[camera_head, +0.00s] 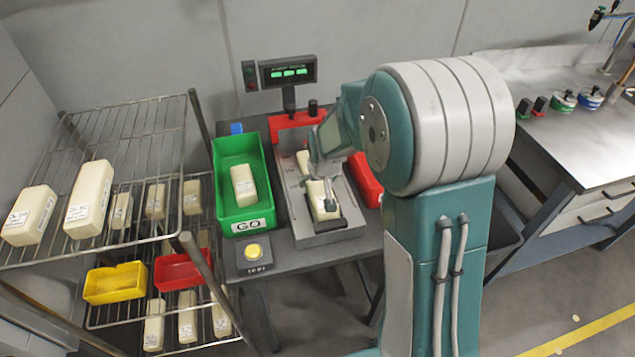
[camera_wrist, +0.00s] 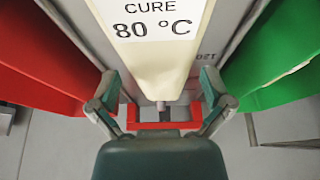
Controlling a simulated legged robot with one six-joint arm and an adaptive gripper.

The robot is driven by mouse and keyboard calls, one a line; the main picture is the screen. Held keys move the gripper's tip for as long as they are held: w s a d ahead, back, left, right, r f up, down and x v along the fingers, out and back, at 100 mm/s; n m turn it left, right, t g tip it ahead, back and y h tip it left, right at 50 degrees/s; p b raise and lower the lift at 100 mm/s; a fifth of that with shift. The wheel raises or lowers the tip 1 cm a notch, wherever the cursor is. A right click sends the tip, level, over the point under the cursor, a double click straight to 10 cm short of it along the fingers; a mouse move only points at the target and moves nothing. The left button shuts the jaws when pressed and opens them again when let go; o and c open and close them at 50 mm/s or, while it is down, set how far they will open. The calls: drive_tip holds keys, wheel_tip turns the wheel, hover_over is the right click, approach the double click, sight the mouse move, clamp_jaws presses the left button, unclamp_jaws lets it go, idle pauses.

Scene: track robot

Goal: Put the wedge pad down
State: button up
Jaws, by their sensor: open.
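A cream wedge pad (camera_head: 317,205) lies in the grey test fixture (camera_head: 333,240) on the dark table. In the wrist view the pad (camera_wrist: 150,65) shows a white label reading "CURE 80 °C" and narrows toward my gripper. My gripper (camera_head: 322,183) is over the fixture and partly covers the pad in the head view. In the wrist view my gripper (camera_wrist: 160,103) is open, with one finger on each side of the pad's narrow end and visible gaps between. A further cream piece (camera_head: 303,160) shows behind my gripper; I cannot tell whether it is the same pad.
A green bin (camera_head: 230,151) marked "GO" holds another pad, left of the fixture. A red bin (camera_head: 366,180) is close on its right. A yellow button box (camera_head: 254,253) sits in front. A display (camera_head: 288,72) stands behind. A wire rack (camera_head: 130,140) with several pads stands left.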

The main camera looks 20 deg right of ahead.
drive_tip(key=v, duration=1.1)
drive_tip(key=s+r, duration=0.4)
drive_tip(key=s, duration=0.7)
drive_tip(key=s+r+t, duration=0.1)
drive_tip(key=s+r, duration=0.4)
drive_tip(key=s, duration=0.7)
